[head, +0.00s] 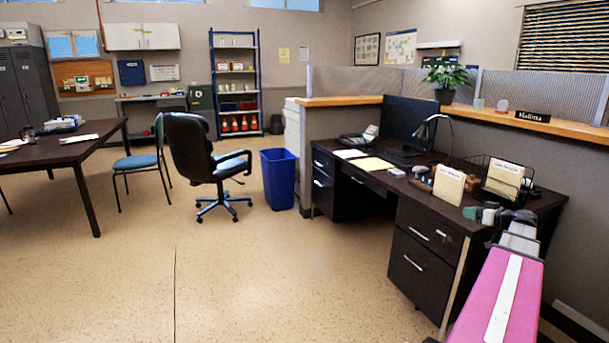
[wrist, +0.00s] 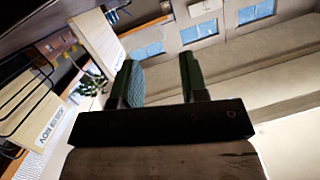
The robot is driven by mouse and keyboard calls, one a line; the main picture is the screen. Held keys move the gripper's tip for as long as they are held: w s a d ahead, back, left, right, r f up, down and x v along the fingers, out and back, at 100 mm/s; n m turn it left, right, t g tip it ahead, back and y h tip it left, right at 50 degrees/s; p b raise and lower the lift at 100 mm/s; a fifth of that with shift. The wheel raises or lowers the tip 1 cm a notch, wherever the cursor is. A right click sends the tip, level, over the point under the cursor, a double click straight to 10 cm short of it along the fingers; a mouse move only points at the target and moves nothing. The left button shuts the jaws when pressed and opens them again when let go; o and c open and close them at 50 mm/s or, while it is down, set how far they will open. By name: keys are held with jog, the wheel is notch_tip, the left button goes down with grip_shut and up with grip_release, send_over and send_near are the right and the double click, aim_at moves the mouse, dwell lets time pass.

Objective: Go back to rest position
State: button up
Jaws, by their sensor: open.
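My gripper (head: 486,213) is at the right end of the dark desk (head: 420,215) in the head view, at the end of my pink arm. Its green fingertips point toward the card boxes. In the wrist view my gripper (wrist: 157,75) has its two green fingers apart with nothing between them. The wrist view is tilted and shows windows and walls beyond the fingers. I cannot tell the exact height of the fingers above the desk.
A cream card box (head: 448,185) and a wire rack with another box (head: 503,180) stand close to my gripper. A lamp (head: 437,130), monitor (head: 406,120) and yellow pad (head: 371,164) are farther left. A blue bin (head: 278,178) and office chair (head: 200,155) stand on open floor.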

jog(key=s+a+f+m+g, duration=0.1)
jog(key=a+f+g, duration=0.2)
jog(key=a+f, duration=0.35)
jog(key=a+f+g+h, duration=0.1)
jog(key=a+f+g, duration=0.15)
jog(key=a, duration=0.75)
jog(key=s+a+f+m+g, duration=0.1)
jog(key=a+f+g, duration=0.2)
jog(key=a+f, duration=0.45)
jog(key=s+a+f+m+g+h, duration=0.1)
jog(key=s+a+f+g+h, duration=0.1)
jog(key=s+a, duration=0.4)
jog(key=s+a+f+g+h, duration=0.3)
jog(key=s+a+f, duration=0.3)
jog(key=a, duration=0.6)
jog(key=shift+s+m+h, duration=0.35)
jog(key=shift+m+h, duration=0.05)
jog(key=shift+h, duration=0.4)
